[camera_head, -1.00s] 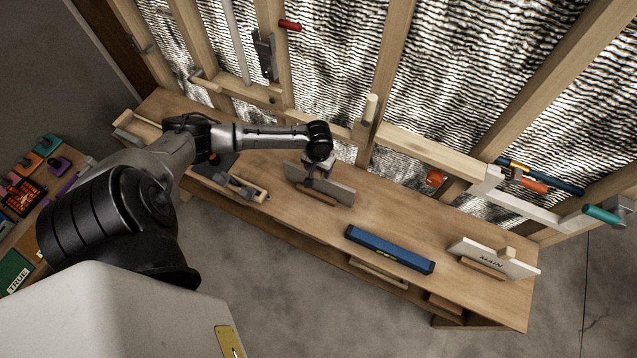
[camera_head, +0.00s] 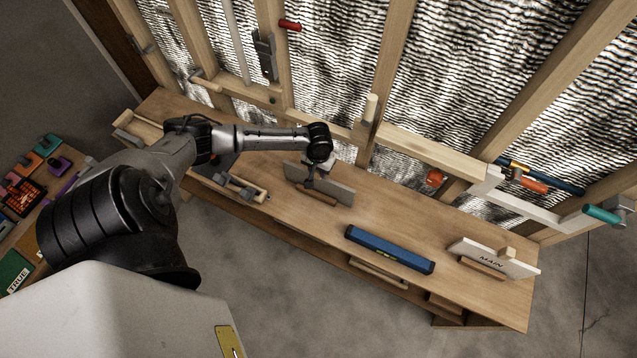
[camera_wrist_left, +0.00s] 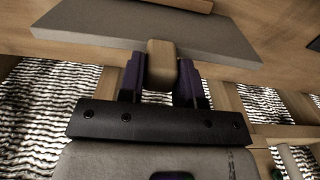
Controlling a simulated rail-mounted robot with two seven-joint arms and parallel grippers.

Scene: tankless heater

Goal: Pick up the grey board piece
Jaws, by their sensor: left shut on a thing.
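The grey board piece (camera_head: 338,191) stands on edge on the wooden bench, at a wooden strip (camera_head: 315,198). My left gripper (camera_head: 311,182) is at the board from above. In the left wrist view the grey board (camera_wrist_left: 95,29) lies across the top, and a small wooden block (camera_wrist_left: 161,62) on it sits between the two fingers of my left gripper (camera_wrist_left: 161,75). The fingers are shut on this block. My right gripper does not show.
A blue level (camera_head: 388,249) lies on the bench (camera_head: 300,225) to the right. A white board marked MAIN (camera_head: 497,258) stands farther right. A wooden stud wall (camera_head: 385,65) rises behind. A wooden tool (camera_head: 243,187) lies left of the grey board.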

